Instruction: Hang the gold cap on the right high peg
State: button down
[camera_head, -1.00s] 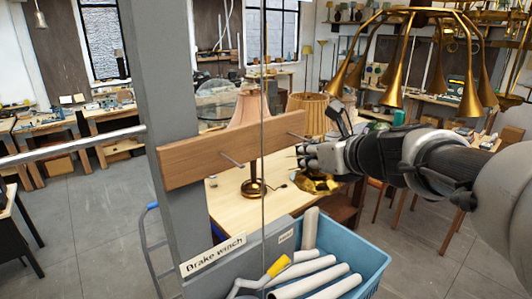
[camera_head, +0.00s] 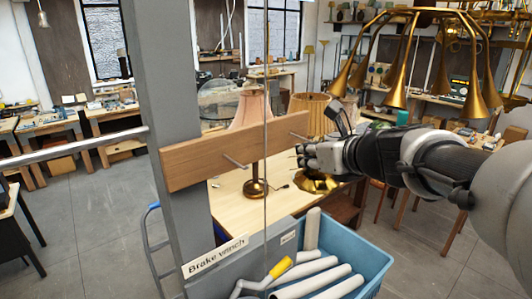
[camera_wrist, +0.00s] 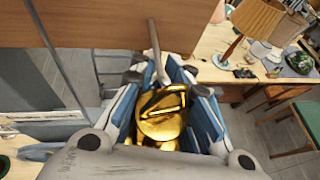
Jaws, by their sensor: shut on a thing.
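A wooden board (camera_head: 230,152) on a grey post carries two metal pegs. The left peg (camera_head: 235,162) sticks out mid-board, and the right peg (camera_head: 297,136) is near its right end. My gripper (camera_head: 303,156) is just below and beside the right peg. In the wrist view my gripper (camera_wrist: 168,105) is shut on the shiny gold cap (camera_wrist: 163,122), between its blue-sided fingers. A peg (camera_wrist: 154,38) reaches from the board toward the fingers, its end close to the cap. I cannot tell whether they touch. The cap is not clearly distinguishable in the head view.
A thin vertical cable (camera_head: 266,100) passes before the board. Below are a blue bin (camera_head: 372,262) with white rolls and a sign reading "Brake winch" (camera_head: 215,257). Lamps stand on the table (camera_head: 232,205) behind. A brass chandelier (camera_head: 410,50) hangs upper right.

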jog(key=shift+w+a+r, duration=0.1)
jog(key=shift+w+a, duration=0.35)
jog(key=shift+w, duration=0.1)
jog(key=shift+a+r, duration=0.1)
jog(key=shift+r, duration=0.05)
jog(key=shift+w+a+r+p, duration=0.1)
jog(key=shift+w+p, duration=0.1)
jog(key=shift+p, duration=0.1)
